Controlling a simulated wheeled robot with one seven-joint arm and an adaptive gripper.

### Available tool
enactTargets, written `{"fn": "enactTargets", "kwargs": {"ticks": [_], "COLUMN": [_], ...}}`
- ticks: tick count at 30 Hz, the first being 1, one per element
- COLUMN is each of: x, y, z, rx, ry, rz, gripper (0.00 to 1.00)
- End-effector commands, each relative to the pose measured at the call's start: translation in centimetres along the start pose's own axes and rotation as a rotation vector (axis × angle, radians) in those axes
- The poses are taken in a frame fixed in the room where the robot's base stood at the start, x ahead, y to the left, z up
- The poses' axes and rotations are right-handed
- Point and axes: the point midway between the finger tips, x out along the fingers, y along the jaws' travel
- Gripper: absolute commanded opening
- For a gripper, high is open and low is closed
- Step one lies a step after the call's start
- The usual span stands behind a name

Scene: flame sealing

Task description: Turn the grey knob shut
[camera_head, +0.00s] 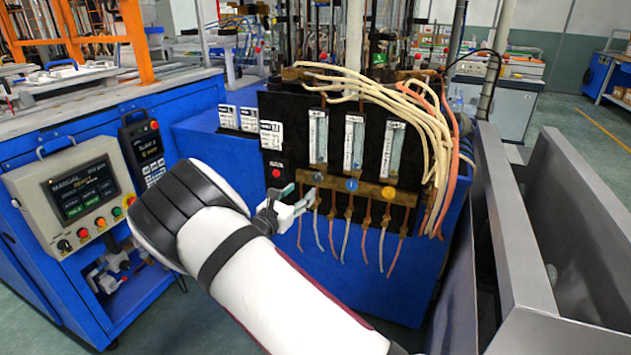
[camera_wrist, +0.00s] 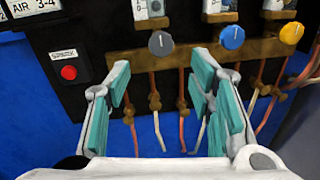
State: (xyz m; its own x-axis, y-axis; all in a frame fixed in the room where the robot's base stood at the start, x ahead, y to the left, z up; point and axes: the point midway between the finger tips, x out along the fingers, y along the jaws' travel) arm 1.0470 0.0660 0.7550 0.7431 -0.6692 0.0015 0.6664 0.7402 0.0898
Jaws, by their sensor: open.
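The grey knob (camera_wrist: 161,43) is round with a short white mark. It sits on a brass bar (camera_wrist: 125,60) across a black panel; it also shows in the head view (camera_head: 318,177). My gripper (camera_wrist: 162,75) is open and empty. In the wrist view its teal-padded fingers stand left and right of the knob, with the knob just beyond and above the gap between the tips. I see no contact. In the head view my gripper (camera_head: 300,198) is left of and slightly below the knob.
A blue knob (camera_wrist: 232,37) and a yellow knob (camera_wrist: 292,33) sit to the right on the same bar. A red button (camera_wrist: 69,72) is at left. Copper pipes (camera_wrist: 182,92) hang below the bar. A grey metal bin (camera_head: 515,245) stands right of the blue cabinet.

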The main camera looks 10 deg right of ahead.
Motion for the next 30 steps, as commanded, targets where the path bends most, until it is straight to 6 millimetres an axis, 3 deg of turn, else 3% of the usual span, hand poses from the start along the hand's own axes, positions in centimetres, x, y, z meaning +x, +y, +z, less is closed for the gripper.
{"fn": "enactTargets", "kwargs": {"ticks": [9, 15, 21, 30], "x": [6.4, 9.3, 10.5, 10.6], "y": [-0.1, -0.1, -0.1, -0.1], "z": [-0.2, -0.1, -0.1, 0.0], "rx": [0.002, 0.002, 0.002, 0.001], "ry": [-0.001, 0.0, 0.001, 0.001], "rz": [-0.003, -0.002, -0.001, -0.001], "gripper": [0.49, 0.49, 0.49, 0.47]}}
